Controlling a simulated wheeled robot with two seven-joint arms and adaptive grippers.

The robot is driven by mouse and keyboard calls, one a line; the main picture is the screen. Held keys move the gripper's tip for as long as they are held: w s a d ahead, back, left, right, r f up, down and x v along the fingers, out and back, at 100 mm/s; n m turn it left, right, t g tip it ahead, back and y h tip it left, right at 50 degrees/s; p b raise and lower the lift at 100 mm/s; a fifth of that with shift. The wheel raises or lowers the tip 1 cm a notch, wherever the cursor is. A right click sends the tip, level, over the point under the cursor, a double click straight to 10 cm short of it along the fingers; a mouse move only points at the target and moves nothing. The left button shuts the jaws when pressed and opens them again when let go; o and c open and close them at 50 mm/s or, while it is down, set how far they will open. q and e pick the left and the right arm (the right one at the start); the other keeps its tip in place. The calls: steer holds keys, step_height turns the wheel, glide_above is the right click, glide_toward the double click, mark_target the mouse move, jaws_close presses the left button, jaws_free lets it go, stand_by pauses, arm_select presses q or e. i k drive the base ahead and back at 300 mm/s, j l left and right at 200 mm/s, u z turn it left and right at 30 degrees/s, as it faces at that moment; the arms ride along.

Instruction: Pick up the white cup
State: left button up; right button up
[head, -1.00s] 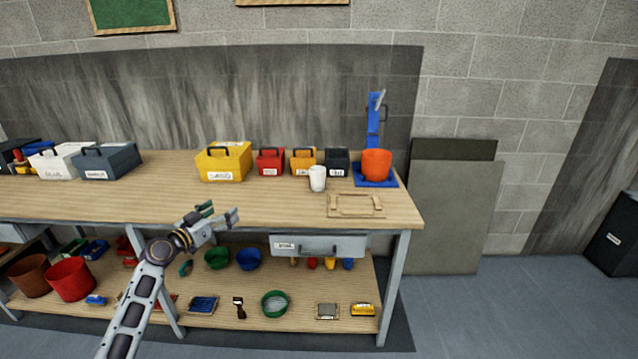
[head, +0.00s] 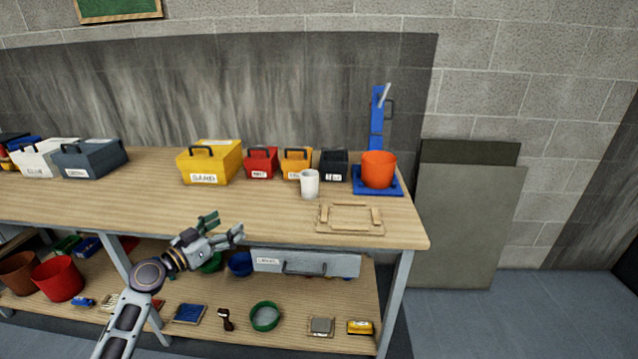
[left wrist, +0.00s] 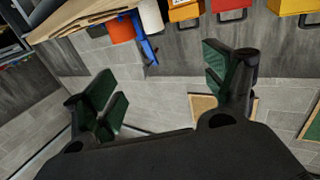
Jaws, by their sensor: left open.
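The white cup (head: 310,183) stands upright on the wooden bench top, in front of the small orange and black boxes and left of the orange bucket. It also shows, cut by the top edge, in the left wrist view (left wrist: 151,15). My left gripper (head: 222,228) is open and empty at the bench's front edge, to the left of the cup and nearer to me, apart from it. Its spread green-padded fingers also show in the left wrist view (left wrist: 160,78). My right gripper is not in view.
The orange bucket (head: 379,168) sits on a blue stand right of the cup. A wooden frame (head: 350,219) lies in front of it. The yellow box (head: 209,162) and red box (head: 261,163) stand left. Bench top between gripper and cup is clear. A drawer (head: 306,263) hangs below.

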mark_target(310, 185)
steer(key=i+l, duration=0.65)
steer(key=i, duration=0.1)
